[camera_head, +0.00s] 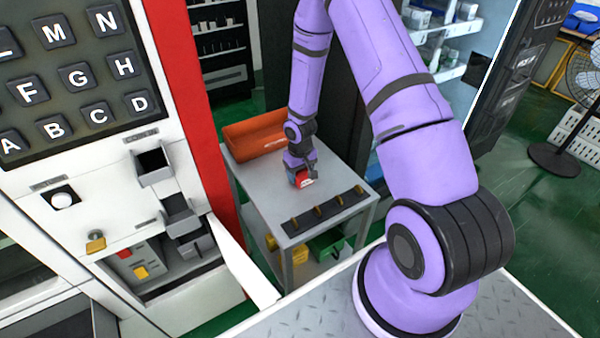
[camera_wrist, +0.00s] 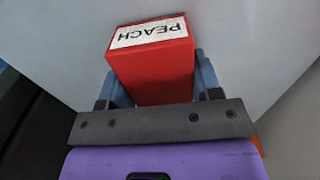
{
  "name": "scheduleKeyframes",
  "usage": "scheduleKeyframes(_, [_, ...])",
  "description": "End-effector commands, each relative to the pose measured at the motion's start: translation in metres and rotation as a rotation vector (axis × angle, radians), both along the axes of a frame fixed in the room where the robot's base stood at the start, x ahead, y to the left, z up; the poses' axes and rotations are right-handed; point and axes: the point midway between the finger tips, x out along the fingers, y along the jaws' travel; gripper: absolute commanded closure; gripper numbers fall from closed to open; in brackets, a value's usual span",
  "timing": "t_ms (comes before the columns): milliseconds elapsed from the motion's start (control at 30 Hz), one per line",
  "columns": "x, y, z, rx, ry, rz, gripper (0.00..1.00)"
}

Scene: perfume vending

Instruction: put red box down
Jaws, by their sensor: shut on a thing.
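The red box (camera_head: 303,179) is in my gripper (camera_head: 300,172), low over the grey table (camera_head: 265,205). In the wrist view the red box (camera_wrist: 152,70) sits between the two blue fingers of my gripper (camera_wrist: 158,82), and its white label reads PEACH. My gripper is shut on the box. The grey table top (camera_wrist: 245,40) fills the background beyond the box. I cannot tell whether the box touches the table.
An orange bin (camera_head: 255,135) stands at the back left of the table. A dark strip with several orange-brown pegs (camera_head: 325,210) lies along the front edge. A vending machine with a letter keypad (camera_head: 75,75) stands at the left. Table top left of the box is clear.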

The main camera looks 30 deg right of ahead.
Motion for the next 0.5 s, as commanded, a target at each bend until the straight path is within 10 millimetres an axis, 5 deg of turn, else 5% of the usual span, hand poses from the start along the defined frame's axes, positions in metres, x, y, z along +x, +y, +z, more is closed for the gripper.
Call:
scheduleKeyframes(233, [0.0, 0.0002, -0.0023, 0.0, 0.0, 0.0, 0.67])
scheduleKeyframes(267, [0.0, 0.0002, -0.0027, 0.0, 0.0, 0.0, 0.4])
scheduleKeyframes(367, [0.0001, 0.0002, -0.0022, 0.0, 0.0, 0.0, 0.17])
scheduleKeyframes(500, [0.0001, 0.0002, -0.0022, 0.0, 0.0, 0.0, 0.16])
